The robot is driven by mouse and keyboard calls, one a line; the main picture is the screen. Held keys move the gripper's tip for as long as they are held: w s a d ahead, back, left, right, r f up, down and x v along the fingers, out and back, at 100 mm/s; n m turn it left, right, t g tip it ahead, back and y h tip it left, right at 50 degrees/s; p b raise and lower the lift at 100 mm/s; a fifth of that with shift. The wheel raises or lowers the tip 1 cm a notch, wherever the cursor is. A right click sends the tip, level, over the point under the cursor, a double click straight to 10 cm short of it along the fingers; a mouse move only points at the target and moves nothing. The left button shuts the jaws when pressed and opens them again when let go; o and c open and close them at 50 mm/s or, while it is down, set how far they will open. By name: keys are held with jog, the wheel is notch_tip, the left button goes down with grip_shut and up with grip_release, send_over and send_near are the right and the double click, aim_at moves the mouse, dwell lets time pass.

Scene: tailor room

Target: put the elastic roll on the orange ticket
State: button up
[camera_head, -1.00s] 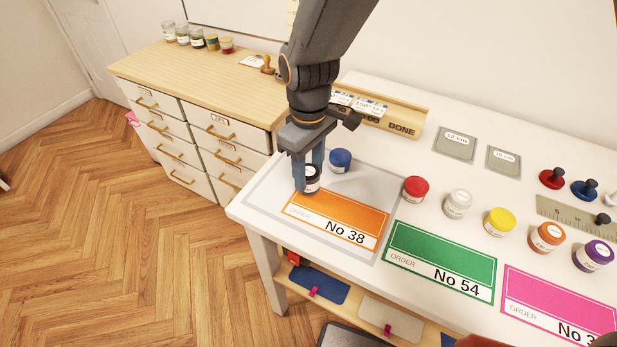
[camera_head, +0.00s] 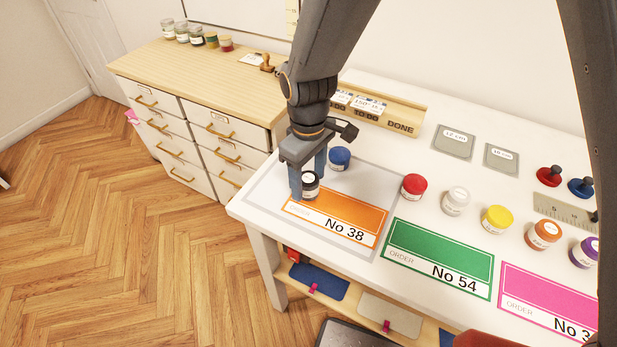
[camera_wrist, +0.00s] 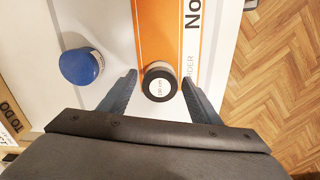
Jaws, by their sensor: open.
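The black roll (camera_head: 310,186) with a white top label stands at the upper-left end of the orange ticket (camera_head: 350,215), marked No 38. In the wrist view the roll (camera_wrist: 159,84) shows its label, and the orange ticket (camera_wrist: 158,32) runs away from it. My gripper (camera_head: 308,184) is open around the roll, one finger on each side. In the wrist view the gripper (camera_wrist: 160,85) shows a gap between each fingertip and the roll. The roll's base is partly hidden, so I cannot tell how fully it rests on the ticket.
A blue roll (camera_head: 340,159) stands close behind my gripper. Red (camera_head: 414,185), white (camera_head: 456,201) and yellow (camera_head: 497,219) rolls stand to the right, behind the green ticket (camera_head: 438,258). A wooden tray (camera_head: 405,117) lies at the table's back. The grey mat (camera_head: 375,185) has bare room.

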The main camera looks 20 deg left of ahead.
aim_at(309, 178)
jog(key=shift+r, duration=0.1)
notch_tip(309, 178, up, 12)
jog(key=b, duration=0.3)
dwell(0.3)
jog(key=w+d+f+m, duration=0.1)
jog(key=w+d+m, duration=0.15)
jog(key=d, duration=0.55)
jog(key=w+d+f+m, duration=0.15)
jog(key=d+m, duration=0.25)
jog(key=d, duration=0.5)
jog(key=s+d+f+m, duration=0.1)
jog(key=d+m, duration=0.3)
jog(key=d, duration=0.6)
jog(key=s+d+f+m+t, duration=0.1)
jog(key=s+d+f+m, duration=0.1)
jog(key=d, duration=0.8)
jog(key=shift+s+m+t, duration=0.3)
jog(key=shift+s+m, duration=0.25)
jog(key=shift+m, duration=0.5)
jog(key=shift+b, duration=0.35)
